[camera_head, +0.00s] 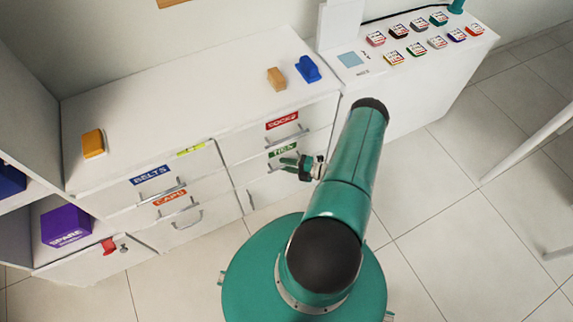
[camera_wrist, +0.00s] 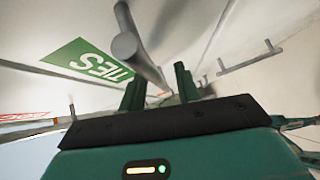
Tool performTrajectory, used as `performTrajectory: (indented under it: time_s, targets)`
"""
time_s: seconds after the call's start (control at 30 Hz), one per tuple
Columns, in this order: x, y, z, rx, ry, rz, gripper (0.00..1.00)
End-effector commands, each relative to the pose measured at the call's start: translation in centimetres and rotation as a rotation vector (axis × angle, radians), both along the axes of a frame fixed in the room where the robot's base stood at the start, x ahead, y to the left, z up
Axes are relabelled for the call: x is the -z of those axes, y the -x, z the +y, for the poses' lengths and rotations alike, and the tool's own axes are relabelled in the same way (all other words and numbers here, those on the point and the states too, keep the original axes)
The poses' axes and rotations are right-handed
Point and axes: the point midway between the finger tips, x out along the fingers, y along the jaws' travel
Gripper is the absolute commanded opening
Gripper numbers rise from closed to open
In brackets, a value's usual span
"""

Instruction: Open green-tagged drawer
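The drawer with the green TIES tag (camera_head: 282,151) is in the right column of the white chest, below the drawer with the red SOCKS tag (camera_head: 282,120). It looks shut. Its tag also shows in the wrist view (camera_wrist: 88,60), with the drawer's grey bar handle (camera_wrist: 126,46) beside it. My gripper (camera_head: 300,165) is at the front of this drawer, by the handle. In the wrist view my two green fingers (camera_wrist: 160,92) stand apart, and the bar runs toward the gap between them. I cannot tell whether they touch it.
Left column drawers carry a blue BELTS tag (camera_head: 151,174) and an orange CAPS tag (camera_head: 170,197). An orange block (camera_head: 93,143), a tan block (camera_head: 276,78) and a blue object (camera_head: 308,69) lie on top. A purple SPARE box (camera_head: 66,225) sits in a cubby.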

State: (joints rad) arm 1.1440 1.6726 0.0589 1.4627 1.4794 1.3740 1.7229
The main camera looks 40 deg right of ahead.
Motion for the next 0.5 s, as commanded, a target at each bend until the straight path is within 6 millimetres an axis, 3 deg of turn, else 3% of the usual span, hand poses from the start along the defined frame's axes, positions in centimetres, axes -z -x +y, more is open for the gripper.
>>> performTrajectory:
  time_s: [0.33, 0.5]
  targets:
    - [0.07, -0.38, 0.09, 0.001, 0.0, 0.0, 0.3]
    - [0.06, -0.35, 0.1, 0.001, 0.0, 0.0, 0.0]
